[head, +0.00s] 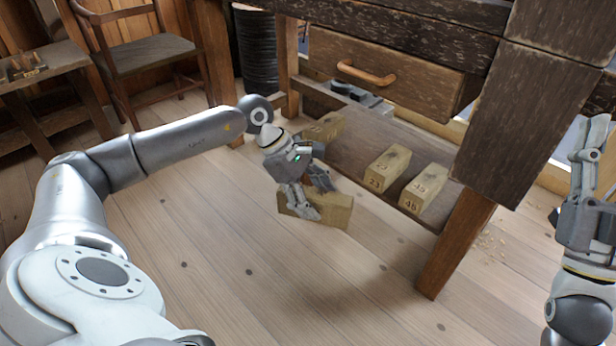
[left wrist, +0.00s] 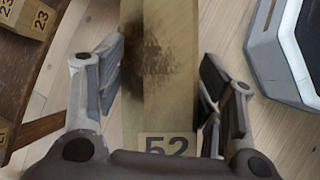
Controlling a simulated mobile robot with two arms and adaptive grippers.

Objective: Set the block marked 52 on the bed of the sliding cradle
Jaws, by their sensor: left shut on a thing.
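My left gripper (head: 317,200) is shut on a long wooden block (head: 336,213), held crosswise in front of the low shelf. The left wrist view shows the block (left wrist: 168,100) between the two fingers, with the label 52 on its near part and a dark smudge on top. From the head view I cannot tell how high it is above the floor. My right gripper (head: 588,165) is at the right edge, pointing up, and shows no object; its finger gap is unclear. I cannot make out the sliding cradle in either view.
Similar blocks lie on the bench's low shelf (head: 352,150): one at the back (head: 325,127), one marked 23 (head: 388,168) and another numbered one (head: 424,188). A bench leg (head: 452,245) stands at right. A chair (head: 150,52) is far left. The front floor is clear.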

